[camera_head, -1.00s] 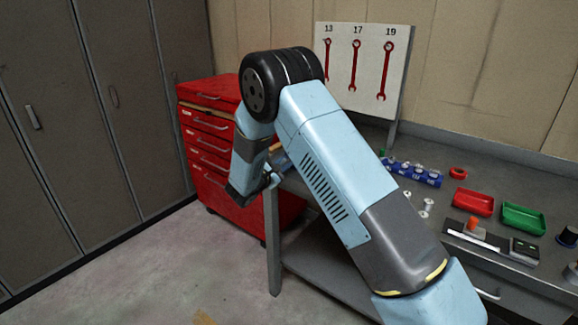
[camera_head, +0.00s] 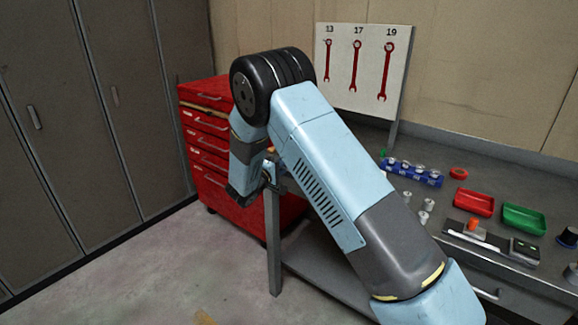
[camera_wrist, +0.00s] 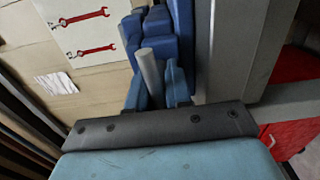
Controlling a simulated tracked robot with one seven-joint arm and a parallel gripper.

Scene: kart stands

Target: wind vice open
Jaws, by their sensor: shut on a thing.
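The blue vice (camera_wrist: 160,22) shows in the wrist view at the top middle, beside the grey bench edge. A grey metal rod, the vice's handle (camera_wrist: 149,66), sticks out below it towards my wrist. My gripper (camera_wrist: 156,92) is shut on this handle, with a blue finger on either side of it. In the head view my gripper (camera_head: 270,178) is low at the bench's left end, partly covered by my own arm. The vice is mostly hidden behind my arm in that view.
A red drawer cabinet (camera_head: 212,140) stands close behind my gripper. The bench (camera_head: 455,170) carries a red tray (camera_head: 473,202), a green tray (camera_head: 524,218) and a blue rack (camera_head: 413,172). A wrench board (camera_head: 362,70) stands behind. The floor at left is clear.

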